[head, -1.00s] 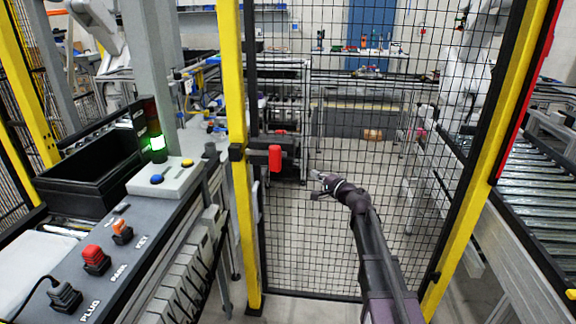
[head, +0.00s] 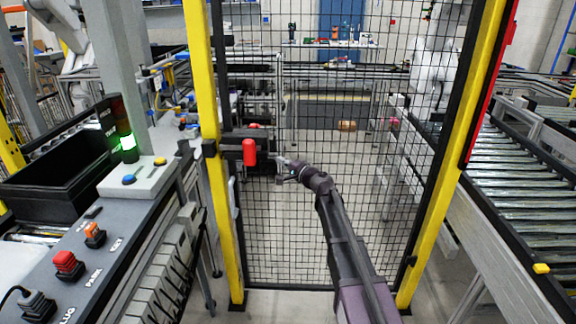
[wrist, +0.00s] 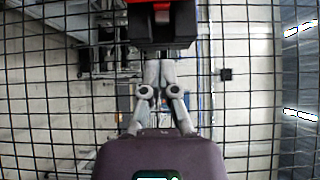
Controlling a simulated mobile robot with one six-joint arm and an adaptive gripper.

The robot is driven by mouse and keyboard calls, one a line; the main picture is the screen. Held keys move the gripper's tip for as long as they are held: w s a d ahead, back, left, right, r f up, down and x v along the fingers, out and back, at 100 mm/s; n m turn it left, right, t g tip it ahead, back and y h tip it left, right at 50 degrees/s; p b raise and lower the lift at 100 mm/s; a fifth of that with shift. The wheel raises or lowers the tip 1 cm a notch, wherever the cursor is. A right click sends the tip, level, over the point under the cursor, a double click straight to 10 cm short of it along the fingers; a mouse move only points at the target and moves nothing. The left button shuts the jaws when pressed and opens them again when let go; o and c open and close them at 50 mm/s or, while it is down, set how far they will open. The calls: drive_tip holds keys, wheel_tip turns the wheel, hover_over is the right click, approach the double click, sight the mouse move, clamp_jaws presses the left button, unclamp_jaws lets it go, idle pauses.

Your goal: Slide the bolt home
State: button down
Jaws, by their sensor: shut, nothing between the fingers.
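The bolt shows as a red handle (head: 249,152) on a black housing at the left edge of the mesh gate (head: 330,240), beside the yellow post (head: 205,110). In the wrist view the black bolt housing (wrist: 162,27) with a strip of red lies just ahead of the fingertips. My gripper (head: 282,170) is shut and empty, to the right of the red handle and slightly lower. In the wrist view its fingers (wrist: 160,70) are together, their tips at or near the lower edge of the housing; I cannot tell whether they touch.
A grey console (head: 110,240) with red and orange knobs stands at the left, with a black bin (head: 50,180) behind it. A roller conveyor (head: 525,190) is at the right, beyond another yellow post (head: 455,150). The floor before the gate is narrow.

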sight(248, 156)
drive_tip(key=x, duration=0.4)
drive_tip(key=s+a+x, duration=0.1)
drive_tip(key=x, duration=0.2)
drive_tip(key=shift+a, duration=0.9)
drive_tip(key=shift+a, duration=2.65)
